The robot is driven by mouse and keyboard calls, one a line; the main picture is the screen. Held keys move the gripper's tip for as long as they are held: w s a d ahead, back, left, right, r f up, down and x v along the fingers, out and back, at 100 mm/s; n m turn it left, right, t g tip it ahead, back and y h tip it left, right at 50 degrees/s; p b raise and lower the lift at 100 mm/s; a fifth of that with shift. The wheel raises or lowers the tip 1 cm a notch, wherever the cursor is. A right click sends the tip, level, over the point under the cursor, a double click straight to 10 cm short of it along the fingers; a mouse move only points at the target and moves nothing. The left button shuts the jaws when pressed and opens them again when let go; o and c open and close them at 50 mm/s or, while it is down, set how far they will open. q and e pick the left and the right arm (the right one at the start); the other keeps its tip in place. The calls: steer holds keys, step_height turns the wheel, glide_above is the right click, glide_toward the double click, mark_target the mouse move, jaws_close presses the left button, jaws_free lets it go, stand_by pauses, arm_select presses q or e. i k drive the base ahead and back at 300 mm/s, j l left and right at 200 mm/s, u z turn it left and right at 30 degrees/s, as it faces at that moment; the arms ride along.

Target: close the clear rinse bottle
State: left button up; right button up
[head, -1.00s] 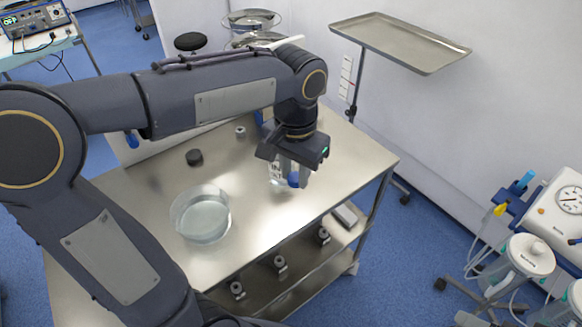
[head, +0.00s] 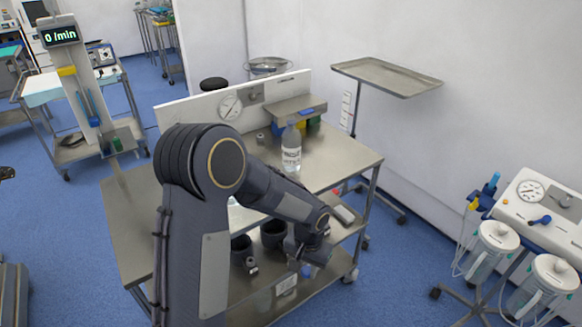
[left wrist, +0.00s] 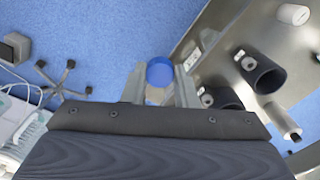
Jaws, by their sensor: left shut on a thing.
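The clear rinse bottle (head: 291,152) stands upright on the steel table, toward its back right, with a white label; no blue cap shows on its top. My left gripper (head: 307,262) is out past the table's front edge, below the tabletop and away from the bottle. In the left wrist view, the left gripper (left wrist: 160,85) is shut on a round blue cap (left wrist: 160,72), held between its fingertips. Only a small bit of the blue cap (head: 307,270) shows in the head view. My right gripper is not in view.
The steel table (head: 340,160) has a back panel with a dial (head: 230,107) and a box-like unit (head: 291,109). Dark cups (head: 273,234) sit below the tabletop near my arm. A tray stand (head: 387,76) is behind, and suction canisters (head: 497,238) stand at right.

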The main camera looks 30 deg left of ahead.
mark_target(292, 138)
steer(key=u, duration=0.6)
steer(key=l+u, duration=0.4)
steer(key=i+l+u, duration=0.1)
steer(key=u, duration=0.3)
steer(key=l+u, duration=0.35)
steer(key=k+l+u, duration=0.1)
steer(key=l+u, duration=0.3)
steer(key=k+l+u, duration=0.1)
steer(key=l, duration=0.3)
steer(key=k+l, duration=0.15)
steer(key=l, duration=0.2)
steer(key=k+l+u, duration=0.15)
steer(key=l, duration=0.25)
steer(key=k+l, duration=0.15)
steer(key=l, duration=0.2)
steer(key=l+u, duration=0.05)
